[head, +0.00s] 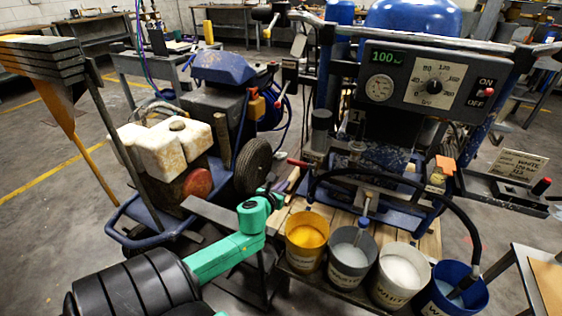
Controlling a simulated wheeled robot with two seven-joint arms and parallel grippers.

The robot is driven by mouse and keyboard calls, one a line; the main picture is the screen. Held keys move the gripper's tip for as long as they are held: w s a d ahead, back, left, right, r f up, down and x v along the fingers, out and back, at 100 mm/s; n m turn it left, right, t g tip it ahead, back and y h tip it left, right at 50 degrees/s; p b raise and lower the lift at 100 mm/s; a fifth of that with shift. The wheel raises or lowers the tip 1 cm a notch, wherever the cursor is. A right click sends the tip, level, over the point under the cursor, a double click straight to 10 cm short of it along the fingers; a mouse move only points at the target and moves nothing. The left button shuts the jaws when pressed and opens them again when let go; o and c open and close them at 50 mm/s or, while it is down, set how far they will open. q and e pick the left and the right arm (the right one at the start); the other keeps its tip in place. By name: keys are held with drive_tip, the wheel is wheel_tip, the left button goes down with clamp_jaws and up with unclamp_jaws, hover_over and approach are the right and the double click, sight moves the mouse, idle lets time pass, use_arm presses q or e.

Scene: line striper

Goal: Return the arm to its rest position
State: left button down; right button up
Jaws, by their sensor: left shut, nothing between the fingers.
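My left arm (215,256) comes in from the lower left, with a black upper part and green links. It reaches out toward the middle of the view. My left gripper (272,192) is small at the arm's far end, beside the left edge of the wooden pallet and left of the yellow paint bucket. It is shut and holds nothing. Its fingertips are hard to make out against the clutter. My right gripper is not in view.
A control panel (436,84) with a dial and display reading 100 stands at upper right. Yellow (305,262), grey (350,280), white (398,290) and blue (472,305) buckets line the pallet's front. A wheeled engine machine (225,95) stands behind the arm. Open floor lies left.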

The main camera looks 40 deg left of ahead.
use_arm(q)
drive_tip(key=v, duration=0.3)
drive_tip(key=shift+s, duration=0.1)
